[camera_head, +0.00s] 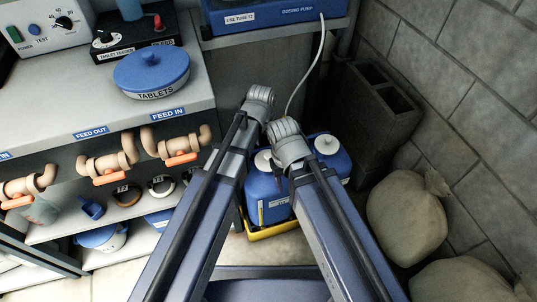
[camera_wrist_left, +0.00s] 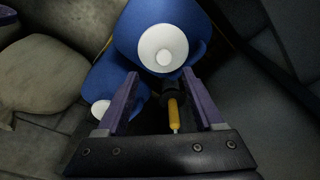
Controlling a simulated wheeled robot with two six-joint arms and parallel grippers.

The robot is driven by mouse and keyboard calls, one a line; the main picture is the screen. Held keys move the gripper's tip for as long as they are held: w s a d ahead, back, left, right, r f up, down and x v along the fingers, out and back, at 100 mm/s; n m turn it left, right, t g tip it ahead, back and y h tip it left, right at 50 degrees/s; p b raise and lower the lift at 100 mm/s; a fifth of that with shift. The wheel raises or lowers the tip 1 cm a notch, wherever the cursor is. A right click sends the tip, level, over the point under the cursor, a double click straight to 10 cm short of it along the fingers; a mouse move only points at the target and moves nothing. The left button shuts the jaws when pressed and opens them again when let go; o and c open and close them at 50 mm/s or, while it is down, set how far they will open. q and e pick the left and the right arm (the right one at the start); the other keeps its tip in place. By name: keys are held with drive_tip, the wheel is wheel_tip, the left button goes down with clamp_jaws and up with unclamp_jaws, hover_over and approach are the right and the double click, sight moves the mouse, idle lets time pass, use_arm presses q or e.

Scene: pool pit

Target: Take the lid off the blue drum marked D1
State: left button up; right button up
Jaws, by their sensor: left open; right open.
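Two blue drums with round white lids stand side by side in the head view. The left drum (camera_head: 268,206) has its lid (camera_head: 264,161) partly beside my right arm; the right drum (camera_head: 340,160) has its lid (camera_head: 327,145) in plain view. Their labels are too small to read, so I cannot tell which is D1. In the left wrist view my left gripper (camera_wrist_left: 160,73) is open and empty, with a white lid (camera_wrist_left: 163,47) beyond its fingertips. The other drum's white lid (camera_wrist_left: 101,107) is partly behind the left finger. My right gripper is hidden behind its arm.
The drums stand in a yellow tray (camera_head: 268,230). A shelf bench (camera_head: 100,105) with valves is at left. Grey hollow blocks (camera_head: 370,110) and pale sacks (camera_head: 405,215) stand at right by the wall. A thin pale hose (camera_head: 308,75) hangs above the drums.

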sight(268, 155)
use_arm(q)
drive_tip(key=shift+w+f+b, duration=0.1)
drive_tip(key=shift+f+b, duration=0.65)
drive_tip(key=shift+f, duration=0.3)
drive_tip(key=f+b, duration=0.2)
drive_tip(key=w+f+b, duration=0.1)
drive_tip(key=f+b, duration=0.2)
drive_tip(key=shift+f, duration=0.1)
clamp_jaws()
